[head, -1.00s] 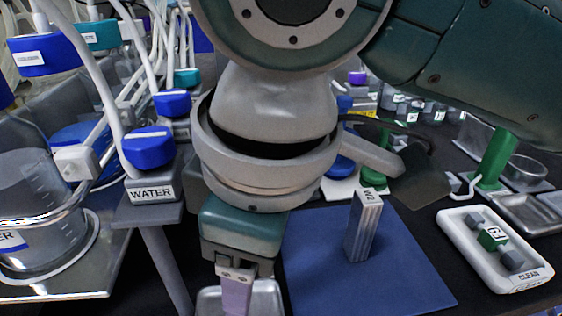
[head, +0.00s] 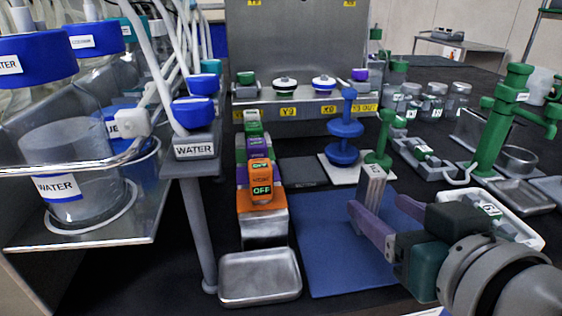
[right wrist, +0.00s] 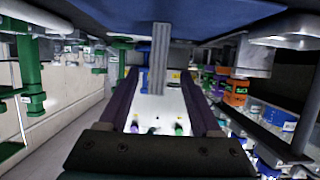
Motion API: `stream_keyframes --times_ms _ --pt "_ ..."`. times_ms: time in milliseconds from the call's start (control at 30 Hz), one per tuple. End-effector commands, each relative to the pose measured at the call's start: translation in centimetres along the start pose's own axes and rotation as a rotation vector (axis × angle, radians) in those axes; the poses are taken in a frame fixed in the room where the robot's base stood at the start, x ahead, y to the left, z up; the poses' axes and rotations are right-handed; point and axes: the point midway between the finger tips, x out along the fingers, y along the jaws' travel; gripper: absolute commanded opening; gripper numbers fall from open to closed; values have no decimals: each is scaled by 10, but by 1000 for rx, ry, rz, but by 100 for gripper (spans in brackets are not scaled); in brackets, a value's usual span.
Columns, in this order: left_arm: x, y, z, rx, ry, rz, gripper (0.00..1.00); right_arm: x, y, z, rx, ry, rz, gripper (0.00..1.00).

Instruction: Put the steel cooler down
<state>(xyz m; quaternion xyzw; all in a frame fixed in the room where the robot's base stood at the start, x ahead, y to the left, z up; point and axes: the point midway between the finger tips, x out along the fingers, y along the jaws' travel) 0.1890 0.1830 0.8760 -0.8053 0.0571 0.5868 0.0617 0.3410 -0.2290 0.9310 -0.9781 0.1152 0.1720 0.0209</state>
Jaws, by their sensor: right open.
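The steel cooler (head: 372,188) is an upright grey metal block with a label on top. It stands on the blue mat (head: 325,258); its lower part is hidden behind a finger of my right gripper (head: 375,203). That gripper is open, with its purple fingers pointing towards the block. In the right wrist view the picture is upside down: the cooler (right wrist: 158,62) meets the blue mat (right wrist: 160,12) and shows between the fingertips (right wrist: 160,76), with gaps on both sides. My left gripper is not in view.
A white tray (head: 525,236) lies right of the mat, partly behind my right arm. A steel tray (head: 260,277) and an orange-topped block (head: 262,190) are on the left. A blue stand (head: 344,130) and a green stand (head: 382,140) rise behind the mat.

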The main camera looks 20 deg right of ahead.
Motion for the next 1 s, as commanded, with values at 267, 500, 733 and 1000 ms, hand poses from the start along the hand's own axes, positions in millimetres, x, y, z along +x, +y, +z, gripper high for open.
stream_keyframes --times_ms 267,500,733,1000 --pt "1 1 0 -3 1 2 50 31 0 -1 -1 0 2 65" --pt "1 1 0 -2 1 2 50 61 3 -3 -4 2 3 65" --pt "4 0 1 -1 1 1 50 82 2 -1 -2 -3 2 65" --pt "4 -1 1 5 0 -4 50 82 2 -1 -1 -4 1 58"
